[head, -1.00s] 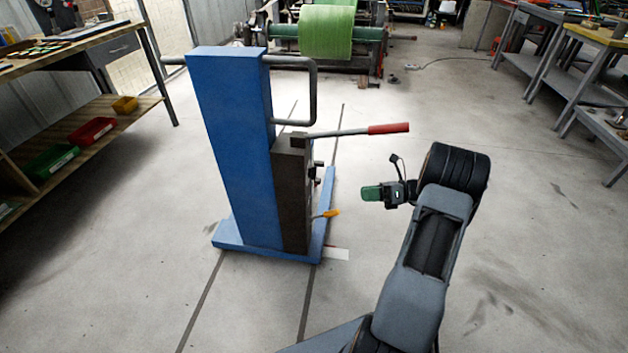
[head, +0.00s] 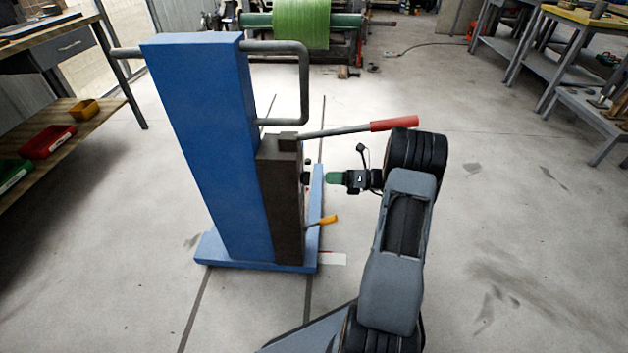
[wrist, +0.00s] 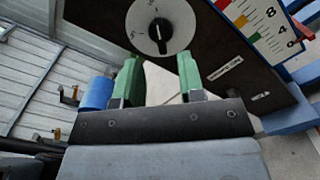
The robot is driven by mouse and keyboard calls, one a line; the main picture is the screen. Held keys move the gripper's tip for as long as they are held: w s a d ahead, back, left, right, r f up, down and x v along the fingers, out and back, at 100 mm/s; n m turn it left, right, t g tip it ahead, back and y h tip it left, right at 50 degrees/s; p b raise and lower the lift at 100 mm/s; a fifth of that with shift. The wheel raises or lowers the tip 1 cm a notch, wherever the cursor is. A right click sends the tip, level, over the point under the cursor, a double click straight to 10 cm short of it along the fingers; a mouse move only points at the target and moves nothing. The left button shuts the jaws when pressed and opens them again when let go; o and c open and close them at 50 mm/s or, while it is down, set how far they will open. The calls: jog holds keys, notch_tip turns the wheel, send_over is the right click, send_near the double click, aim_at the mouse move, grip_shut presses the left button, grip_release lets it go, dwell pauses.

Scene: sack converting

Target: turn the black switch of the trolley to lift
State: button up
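The black switch (wrist: 160,32) sits on a round white dial in the wrist view, its bar roughly upright in the picture. The dial's small lettering is too small to read. The dial is on the dark panel (wrist: 92,14) of the blue trolley (head: 205,130). My gripper (wrist: 160,64) has green fingers, open and empty, with the switch above the gap between them in the picture. In the head view my gripper (head: 334,177) is just right of the trolley's dark box (head: 281,205), apart from it. The panel face is mostly edge-on there.
A red-handled lever (head: 393,123) juts right from the trolley above my gripper. A yellow lever (head: 327,220) sticks out below it. A coloured scale (wrist: 262,25) is on the panel. Workbenches stand at both sides; floor to the right is clear.

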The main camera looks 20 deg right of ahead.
aim_at(306, 178)
jog(key=shift+b+x, duration=0.65)
jog(key=shift+x, duration=2.15)
grip_shut()
